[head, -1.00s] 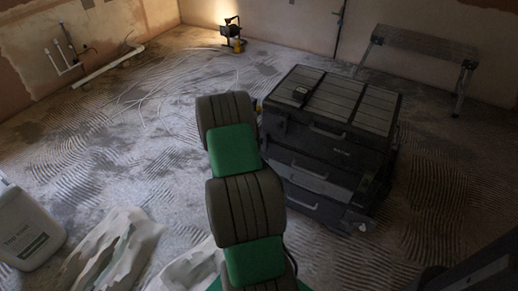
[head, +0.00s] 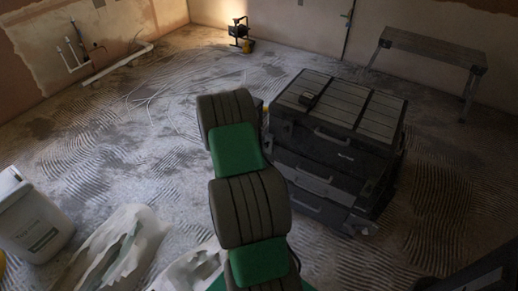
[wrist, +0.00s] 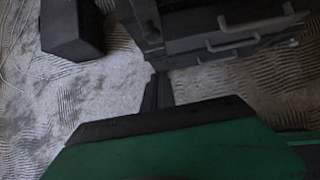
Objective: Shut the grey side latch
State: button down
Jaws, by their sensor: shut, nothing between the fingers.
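The dark tool chest (head: 345,155) stands right of the middle in the head view, with a slatted grey lid and several drawers with grey handles. Part of it shows at the upper right of the wrist view (wrist: 235,28). I cannot clearly make out the grey side latch in either view; the chest's left side is partly behind my arm. My gripper (wrist: 158,90) shows in the wrist view with its dark fingers shut and empty, just below the chest's edge in the picture. Whether they touch the chest I cannot tell. My arm hides the gripper in the head view.
A small dark object (head: 309,99) lies on the chest lid. A white tub (head: 32,220) and crumpled sacks (head: 125,245) are on the floor at left. A work lamp (head: 240,33) and a bench (head: 430,50) stand at the back. Floor left of my arm is largely open.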

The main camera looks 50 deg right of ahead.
notch_tip(320, 180, up, 10)
jog(key=a+p, duration=0.1)
jog(key=a, duration=0.1)
jog(key=shift+s+a+f, duration=0.15)
jog(key=shift+s+a, duration=0.05)
jog(key=shift+a, duration=0.15)
